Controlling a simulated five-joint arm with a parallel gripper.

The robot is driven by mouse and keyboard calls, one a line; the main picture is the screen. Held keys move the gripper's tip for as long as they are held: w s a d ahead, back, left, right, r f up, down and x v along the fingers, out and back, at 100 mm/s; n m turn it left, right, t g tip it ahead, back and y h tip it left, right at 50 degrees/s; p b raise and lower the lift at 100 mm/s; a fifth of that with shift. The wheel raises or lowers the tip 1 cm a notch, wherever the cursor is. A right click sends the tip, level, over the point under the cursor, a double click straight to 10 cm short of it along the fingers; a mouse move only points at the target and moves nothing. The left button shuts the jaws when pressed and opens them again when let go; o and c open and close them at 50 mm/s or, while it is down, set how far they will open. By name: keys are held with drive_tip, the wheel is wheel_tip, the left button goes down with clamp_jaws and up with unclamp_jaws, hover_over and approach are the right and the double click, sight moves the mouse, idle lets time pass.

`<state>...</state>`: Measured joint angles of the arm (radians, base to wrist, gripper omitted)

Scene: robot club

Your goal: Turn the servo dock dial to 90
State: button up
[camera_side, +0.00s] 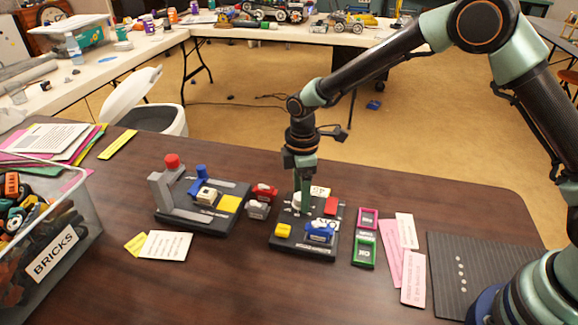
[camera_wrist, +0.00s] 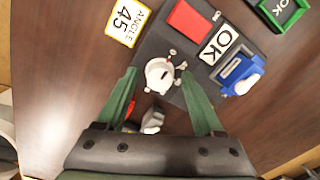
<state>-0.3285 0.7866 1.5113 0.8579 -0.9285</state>
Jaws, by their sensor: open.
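The servo dock (camera_side: 290,244) is a dark board on the brown table. Its white round dial (camera_wrist: 155,70) shows in the wrist view, with a small dark mark near its lower right. In the side view the dial is mostly hidden by my gripper (camera_side: 303,205), which points down over the dock. In the wrist view the green fingers of my gripper (camera_wrist: 159,74) are open, one on each side of the dial; contact cannot be told. A yellow-edged card (camera_wrist: 126,22) beside the dock reads "ANGLE 45". The dock also carries a red block (camera_side: 331,206) and a blue part (camera_side: 319,231).
A second dark board (camera_side: 190,220) with a red knob (camera_side: 172,161) stands to the left. Small red and white pieces (camera_side: 260,200) lie between the boards. Green and pink frames (camera_side: 364,252) and paper strips lie right. A clear bricks bin (camera_side: 85,235) is far left.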

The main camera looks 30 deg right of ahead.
clamp_jaws()
drive_tip(key=shift+m, duration=0.3)
drive_tip(key=m, duration=1.3)
drive_tip(key=shift+m, duration=2.1)
